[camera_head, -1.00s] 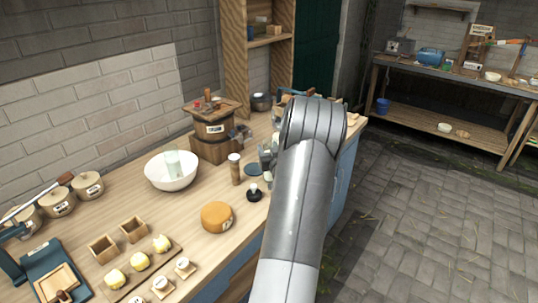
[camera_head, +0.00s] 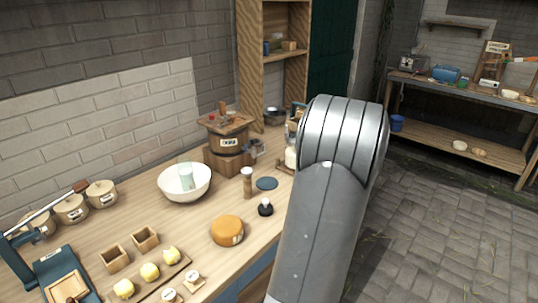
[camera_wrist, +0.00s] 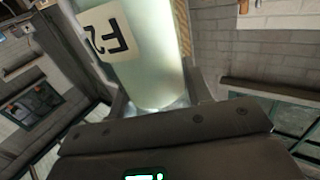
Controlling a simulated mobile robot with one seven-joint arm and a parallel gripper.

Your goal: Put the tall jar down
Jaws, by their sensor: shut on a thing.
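In the wrist view a tall, pale green, cloudy jar (camera_wrist: 150,65) with a white label (camera_wrist: 107,38) fills the upper middle. My gripper (camera_wrist: 158,100) is shut on it, with a dark finger on each side near its lower end in the picture. The jar's far end runs out of the picture. In the head view my arm hides my gripper. A pale jar-like thing (camera_head: 291,156) shows at the arm's left edge, partly covered; I cannot tell whether it is the held jar.
The wooden counter (camera_head: 125,213) carries a white bowl (camera_head: 200,190) with a pale green glass in it, a churn (camera_head: 228,142), a pepper mill (camera_head: 247,183), a dark blue disc (camera_head: 267,184), an orange cheese (camera_head: 227,230) and a black-based stopper (camera_head: 265,207).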

